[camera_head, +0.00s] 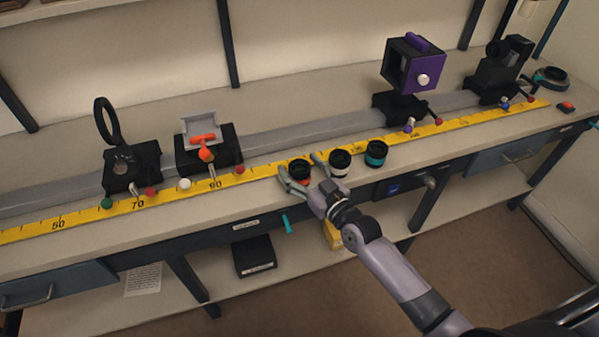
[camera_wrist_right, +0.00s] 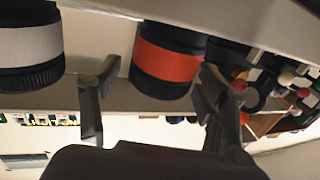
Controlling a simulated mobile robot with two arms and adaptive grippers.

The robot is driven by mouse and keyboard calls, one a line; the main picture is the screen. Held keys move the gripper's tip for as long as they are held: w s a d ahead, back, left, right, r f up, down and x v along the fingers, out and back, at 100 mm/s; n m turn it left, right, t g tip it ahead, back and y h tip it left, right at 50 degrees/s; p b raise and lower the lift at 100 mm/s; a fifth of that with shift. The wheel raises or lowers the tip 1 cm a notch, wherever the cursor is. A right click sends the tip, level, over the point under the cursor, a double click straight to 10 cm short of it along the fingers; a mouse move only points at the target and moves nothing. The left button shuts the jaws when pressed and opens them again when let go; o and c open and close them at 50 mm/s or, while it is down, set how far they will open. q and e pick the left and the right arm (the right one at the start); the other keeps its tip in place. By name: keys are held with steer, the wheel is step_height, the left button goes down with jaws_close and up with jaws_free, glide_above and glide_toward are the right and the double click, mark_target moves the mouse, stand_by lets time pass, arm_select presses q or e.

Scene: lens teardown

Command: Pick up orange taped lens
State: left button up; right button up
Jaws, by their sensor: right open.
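The orange taped lens (camera_head: 300,168) is a short black cylinder with an orange band, upright at the table's front edge. In the right wrist view it (camera_wrist_right: 168,60) shows large between the two fingers, nearer the right-hand one. My right gripper (camera_head: 299,165) is open, with a finger on each side of this lens. A gap shows between the left-hand finger and the lens; I cannot tell if the right-hand finger touches it. The gripper (camera_wrist_right: 152,85) holds nothing. My left gripper is not in view.
A white-banded lens (camera_head: 340,162) stands close to the right of the gripper, with a teal-banded lens (camera_head: 376,153) beyond it. A yellow ruler (camera_head: 265,170) and a grey rail (camera_head: 290,131) with several mounts run behind. A teal handle (camera_head: 287,224) sticks out below the table edge.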

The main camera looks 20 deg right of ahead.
steer(key=shift+w+a, duration=0.15)
steer(key=shift+w, duration=0.35)
steer(key=c, duration=1.4)
